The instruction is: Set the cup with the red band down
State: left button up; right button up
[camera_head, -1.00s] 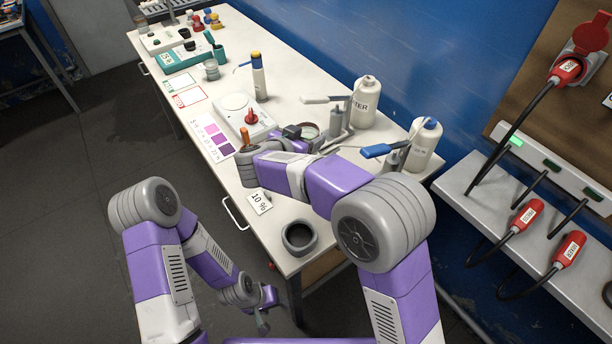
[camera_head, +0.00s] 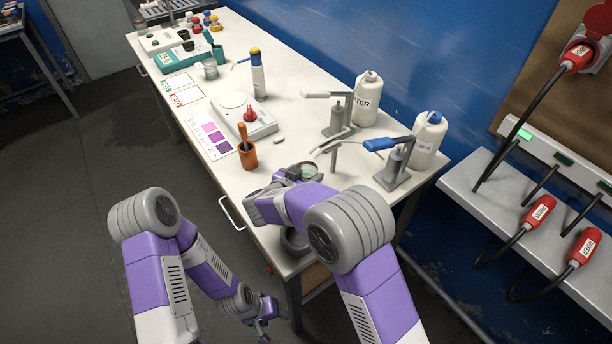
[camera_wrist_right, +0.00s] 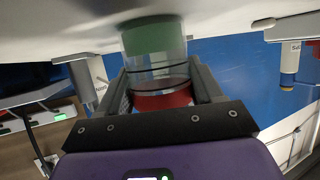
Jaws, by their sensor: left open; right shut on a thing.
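The cup with the red band (camera_wrist_right: 163,100) is between the fingers of my right gripper (camera_wrist_right: 160,72) in the right wrist view. It is clear, with a red band near the palm and a green part at the far end by the white surface. Whether it touches that surface I cannot tell. In the head view the cup (camera_head: 309,170) shows only in part behind my right gripper (camera_head: 296,174), over the right part of the bench (camera_head: 285,115). My left gripper (camera_head: 266,312) is open and empty, low beside the bench's front edge.
Dispenser stands (camera_head: 336,116) and white bottles (camera_head: 367,98) stand behind the cup. A brown pot (camera_head: 249,155) and a scale (camera_head: 247,122) are to its left. A dark ring (camera_head: 292,240) is partly hidden by my right arm.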

jog(key=shift+r, duration=0.2)
jog(key=shift+f, duration=0.15)
jog(key=o, duration=1.2)
jog(key=p+v, duration=0.2)
jog(key=v, duration=1)
jog(key=shift+p, duration=0.4)
